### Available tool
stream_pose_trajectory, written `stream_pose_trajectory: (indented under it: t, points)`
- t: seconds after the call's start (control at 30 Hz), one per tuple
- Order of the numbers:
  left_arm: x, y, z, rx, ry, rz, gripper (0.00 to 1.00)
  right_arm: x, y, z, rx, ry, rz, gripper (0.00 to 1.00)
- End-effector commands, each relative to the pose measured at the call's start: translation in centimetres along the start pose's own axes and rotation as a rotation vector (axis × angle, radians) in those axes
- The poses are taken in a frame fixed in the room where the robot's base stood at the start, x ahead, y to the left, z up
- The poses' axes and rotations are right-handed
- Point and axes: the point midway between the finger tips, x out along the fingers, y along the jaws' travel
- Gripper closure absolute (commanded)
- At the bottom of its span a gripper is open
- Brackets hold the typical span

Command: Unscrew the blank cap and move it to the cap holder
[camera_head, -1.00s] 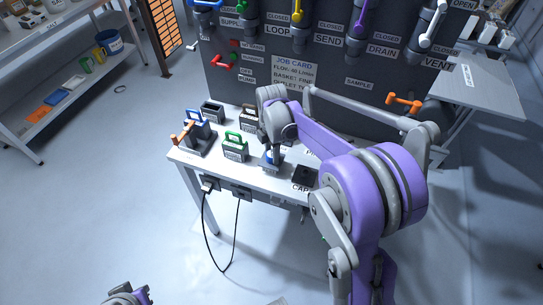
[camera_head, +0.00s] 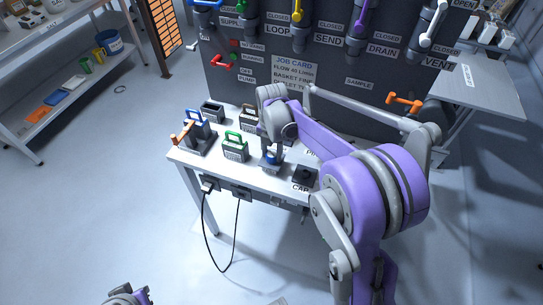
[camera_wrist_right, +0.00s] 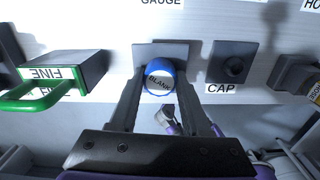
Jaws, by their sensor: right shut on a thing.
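In the head view the blue cap (camera_head: 272,158) shows under my right gripper (camera_head: 272,148), partly hidden. My left gripper (camera_head: 128,294) is cut off at the bottom edge.
The FINE basket with a green handle (camera_wrist_right: 62,75) stands left of the cap. An orange-handled fixture (camera_head: 190,140) is at the bench's left end. The dark panel with coloured valves (camera_head: 285,50) rises behind the bench. Open floor (camera_head: 110,200) lies to the left.

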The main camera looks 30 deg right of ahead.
Motion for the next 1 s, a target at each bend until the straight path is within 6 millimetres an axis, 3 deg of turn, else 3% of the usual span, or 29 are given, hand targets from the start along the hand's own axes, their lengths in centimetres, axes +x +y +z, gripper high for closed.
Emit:
stream_pose_trajectory:
  t: [0.4, 0.7, 0.93, 0.97, 1.0]
  points:
    - [0.04, 0.0, 0.03, 0.0, 0.0, 0.0, 1.0, 0.0, -0.02, -0.01, -0.103, 0.0, 0.0, 1.0]
    - [0.12, 0.0, 0.1, 0.0, -0.001, 0.0, 1.0, -0.04, -0.03, -0.01, -0.41, 0.0, 0.0, 1.0]
    - [0.11, 0.0, 0.09, 0.0, -0.001, 0.0, 1.0, -0.05, -0.02, -0.01, -0.429, 0.0, 0.0, 1.0]
    - [0.11, 0.0, 0.09, 0.0, -0.001, 0.0, 1.0, -0.05, -0.02, -0.01, -0.429, 0.0, 0.0, 0.47]
    - [0.11, 0.0, 0.09, 0.0, -0.001, 0.0, 1.0, -0.06, -0.02, -0.01, -0.429, 0.0, 0.0, 0.4]
